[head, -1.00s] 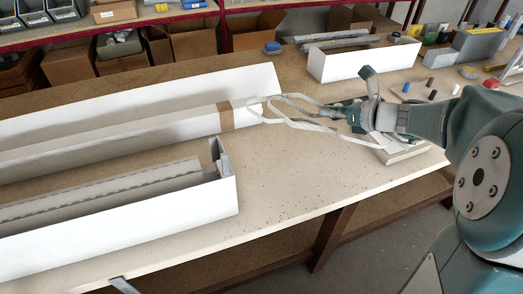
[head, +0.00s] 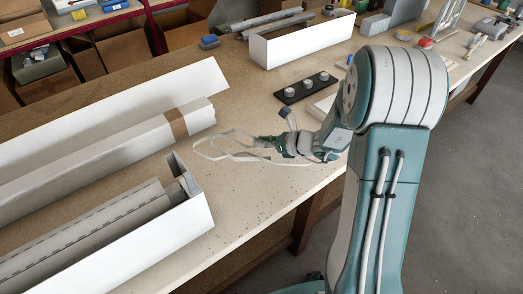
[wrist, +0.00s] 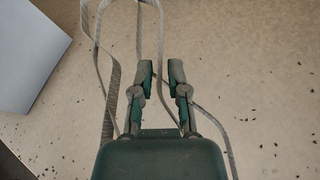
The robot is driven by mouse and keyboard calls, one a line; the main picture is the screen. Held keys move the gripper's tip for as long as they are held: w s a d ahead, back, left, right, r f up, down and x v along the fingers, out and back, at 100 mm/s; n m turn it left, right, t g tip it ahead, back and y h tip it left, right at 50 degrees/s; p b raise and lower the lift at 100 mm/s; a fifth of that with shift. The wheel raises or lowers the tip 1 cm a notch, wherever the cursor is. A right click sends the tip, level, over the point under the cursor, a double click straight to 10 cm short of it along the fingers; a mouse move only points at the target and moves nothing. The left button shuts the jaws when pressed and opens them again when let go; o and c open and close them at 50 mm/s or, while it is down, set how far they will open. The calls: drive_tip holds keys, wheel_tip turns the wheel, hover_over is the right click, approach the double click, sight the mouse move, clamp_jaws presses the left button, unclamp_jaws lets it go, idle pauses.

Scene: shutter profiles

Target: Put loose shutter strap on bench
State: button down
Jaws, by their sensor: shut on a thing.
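My gripper (head: 274,144) is over the bench in the head view, its jaws closed on the loose shutter strap (head: 232,158). The strap is pale grey and hangs in loose loops left of the jaws, with a stretch trailing back under the wrist. In the wrist view my fingers (wrist: 160,78) stand close together, and the strap (wrist: 112,92) loops past both sides of them. The exact spot pinched is hard to make out. The bench (head: 255,190) has a pale, speckled top below. Whether any of the strap touches it, I cannot tell.
A long pale profile with a brown band (head: 176,122) lies at left. A white open box with slatted profiles (head: 190,232) is in front of it. A dark strip with round pieces (head: 306,88) and another white box (head: 300,42) are behind.

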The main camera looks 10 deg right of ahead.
sight(259, 151)
drive_tip(key=f, duration=0.2)
drive_tip(key=a+f, duration=0.1)
drive_tip(key=shift+a+f, duration=0.15)
drive_tip(key=shift+f, duration=0.2)
drive_tip(key=shift+a, duration=0.15)
drive_tip(key=shift+d+f, duration=0.15)
drive_tip(key=shift+d, duration=0.15)
drive_tip(key=c, duration=0.7)
unclamp_jaws()
drive_tip(key=shift+d, duration=0.2)
drive_tip(key=shift+o, duration=0.2)
drive_tip(key=shift+a, duration=0.1)
drive_tip(key=shift+a, duration=0.15)
